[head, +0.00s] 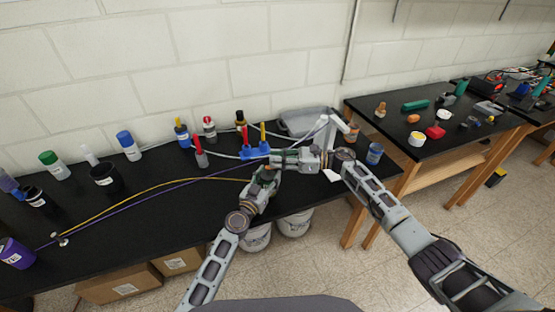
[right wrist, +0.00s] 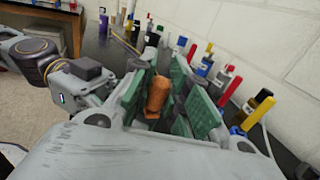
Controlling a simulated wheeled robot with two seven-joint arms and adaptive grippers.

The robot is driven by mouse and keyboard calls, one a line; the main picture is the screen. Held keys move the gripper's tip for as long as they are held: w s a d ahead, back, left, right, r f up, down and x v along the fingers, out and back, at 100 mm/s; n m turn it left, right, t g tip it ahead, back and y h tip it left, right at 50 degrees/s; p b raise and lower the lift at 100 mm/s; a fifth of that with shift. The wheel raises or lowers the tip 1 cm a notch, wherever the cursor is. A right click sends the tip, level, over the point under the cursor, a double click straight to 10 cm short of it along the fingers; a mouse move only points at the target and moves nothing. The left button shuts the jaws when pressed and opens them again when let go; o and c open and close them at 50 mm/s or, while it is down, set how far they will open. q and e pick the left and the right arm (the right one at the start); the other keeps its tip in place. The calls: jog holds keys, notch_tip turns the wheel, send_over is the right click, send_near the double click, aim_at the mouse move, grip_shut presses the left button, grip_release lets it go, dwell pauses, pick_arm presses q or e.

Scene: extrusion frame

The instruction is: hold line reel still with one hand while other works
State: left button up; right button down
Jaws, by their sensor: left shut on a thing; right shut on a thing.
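My two grippers meet above the black table in the head view. My left gripper (head: 277,165) comes in from the lower left. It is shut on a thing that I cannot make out. My right gripper (head: 304,158) reaches in from the right, close beside the left one. In the right wrist view its green pads (right wrist: 165,105) stand on both sides of an orange-brown rounded thing (right wrist: 158,95), which may be the line reel; the gripper is shut on it.
A blue holder (head: 255,151) with red and yellow handles stands just behind the grippers. A purple labelled can (head: 15,253) stands at the far left. Several bottles line the wall. A grey tray (head: 290,122) and a blue can (head: 375,153) are to the right. The front left tabletop is mostly clear.

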jog(key=shift+f, duration=0.1)
jog(key=c, duration=1.3)
grip_release()
jog(key=shift+c, duration=0.2)
jog(key=shift+d, duration=0.15)
jog(key=s+d, duration=0.1)
jog(key=d, duration=1)
jog(key=shift+d, duration=0.35)
jog(key=shift+s, duration=0.1)
